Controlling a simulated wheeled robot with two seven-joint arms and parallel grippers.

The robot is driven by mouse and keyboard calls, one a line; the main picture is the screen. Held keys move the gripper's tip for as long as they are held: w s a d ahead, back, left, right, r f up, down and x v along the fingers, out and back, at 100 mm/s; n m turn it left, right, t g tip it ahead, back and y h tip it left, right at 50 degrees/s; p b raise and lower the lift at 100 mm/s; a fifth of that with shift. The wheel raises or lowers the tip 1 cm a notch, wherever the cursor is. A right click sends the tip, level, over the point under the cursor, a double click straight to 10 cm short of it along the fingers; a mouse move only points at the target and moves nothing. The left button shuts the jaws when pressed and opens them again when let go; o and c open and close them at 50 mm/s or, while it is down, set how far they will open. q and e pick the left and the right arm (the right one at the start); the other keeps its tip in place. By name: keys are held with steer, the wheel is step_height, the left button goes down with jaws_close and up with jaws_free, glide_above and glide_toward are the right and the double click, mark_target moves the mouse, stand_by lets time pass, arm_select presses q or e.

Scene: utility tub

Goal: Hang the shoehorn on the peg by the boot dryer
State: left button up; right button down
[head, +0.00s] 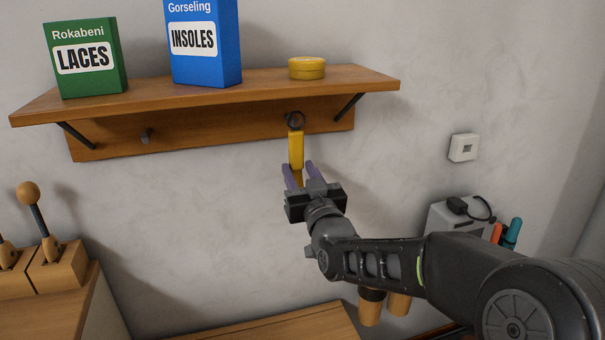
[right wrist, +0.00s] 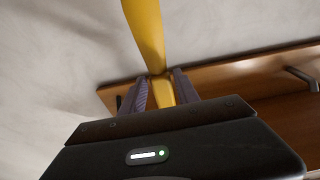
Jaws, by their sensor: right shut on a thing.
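The yellow shoehorn (head: 296,150) is upright in front of the peg rail (head: 220,128) under the shelf, its dark ring (head: 295,120) at the top. My right gripper (head: 299,171) is shut on it below the ring; the wrist view shows the yellow shoehorn (right wrist: 147,35) between the purple fingers (right wrist: 159,90). The ring overlaps a dark spot on the rail's right part that may be a peg; I cannot tell whether it is around it. Another peg (head: 146,135) at the rail's left is bare. A grey box with a black cable (head: 447,217), perhaps the boot dryer, stands at right. My left gripper is not in view.
The shelf (head: 365,78) carries a green laces box (head: 85,60), a blue insoles box (head: 204,45) and a yellow tin (head: 307,68). Dark brackets (head: 348,107) brace it. A wall switch (head: 463,148) is at right. Wooden knobbed items (head: 45,230) stand at lower left.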

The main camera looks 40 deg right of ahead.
mark_target(297, 178)
steer(key=shift+f+p+x, duration=0.1)
steer(key=shift+p+x, duration=0.2)
steer(key=shift+x, duration=0.4)
steer(key=shift+f+p+x, duration=0.15)
steer(key=shift+p+x, duration=0.1)
steer(key=shift+x, duration=0.45)
steer(key=shift+w+d+f+b, duration=0.1)
steer(key=shift+w+f+b, duration=0.1)
steer(key=shift+f+b, duration=0.3)
steer(key=shift+w+d+f+b, duration=0.1)
steer(key=shift+w+f+b, duration=0.35)
steer(key=shift+b, duration=0.7)
steer(key=c, duration=0.8)
jaws_free()
steer(key=v, duration=0.8)
steer(key=shift+b, duration=0.35)
steer(key=shift+w, duration=0.1)
